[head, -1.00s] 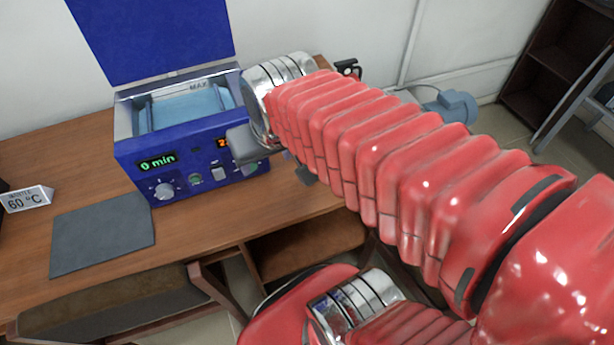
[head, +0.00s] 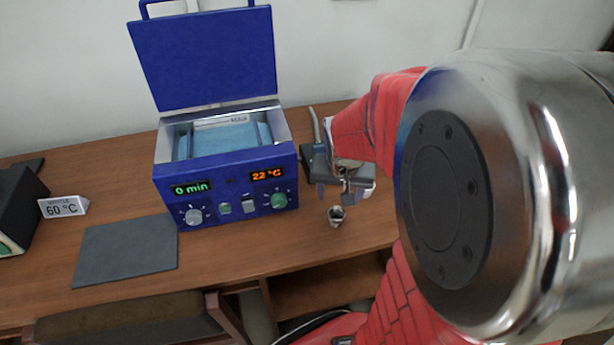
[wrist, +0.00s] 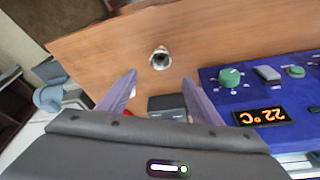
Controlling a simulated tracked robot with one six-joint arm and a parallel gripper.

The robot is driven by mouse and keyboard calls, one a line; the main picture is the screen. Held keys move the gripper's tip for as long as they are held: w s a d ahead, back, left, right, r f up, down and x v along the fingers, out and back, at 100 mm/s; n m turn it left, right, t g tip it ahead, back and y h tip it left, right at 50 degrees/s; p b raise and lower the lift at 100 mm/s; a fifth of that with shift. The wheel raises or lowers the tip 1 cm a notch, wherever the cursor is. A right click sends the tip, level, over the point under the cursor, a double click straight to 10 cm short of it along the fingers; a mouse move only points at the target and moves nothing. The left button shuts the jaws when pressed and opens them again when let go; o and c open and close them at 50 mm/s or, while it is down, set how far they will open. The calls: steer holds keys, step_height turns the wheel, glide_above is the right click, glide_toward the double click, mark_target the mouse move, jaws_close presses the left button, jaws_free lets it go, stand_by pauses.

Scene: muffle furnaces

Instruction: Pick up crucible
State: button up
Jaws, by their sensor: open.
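A small metallic crucible (head: 337,215) stands on the wooden table, to the right of the blue water bath. It also shows in the wrist view (wrist: 160,58), its round opening facing the camera, beyond my fingertips. My gripper (head: 348,190) is above and just behind the crucible in the head view. In the wrist view its two purple-grey fingers (wrist: 158,88) are spread apart with nothing between them. The crucible appears roughly in line with the gap between the fingers. No contact with it is visible.
The blue water bath (head: 232,187) has its lid raised and reads 0 min and 22 °C. A grey mat (head: 127,250) and a 60 °C sign (head: 63,206) lie to its left. A grey device (head: 314,160) stands behind my gripper. The table edge is close to the crucible.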

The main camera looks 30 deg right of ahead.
glide_toward(336, 218)
steer(key=shift+w+f, duration=0.1)
steer(key=shift+f, duration=0.15)
stand_by(0.6)
steer(key=shift+x, duration=2.6)
steer(key=c, duration=1.1)
steer(key=shift+r, duration=0.1)
steer(key=shift+c, duration=0.2)
step_height(336, 218, up, 10)
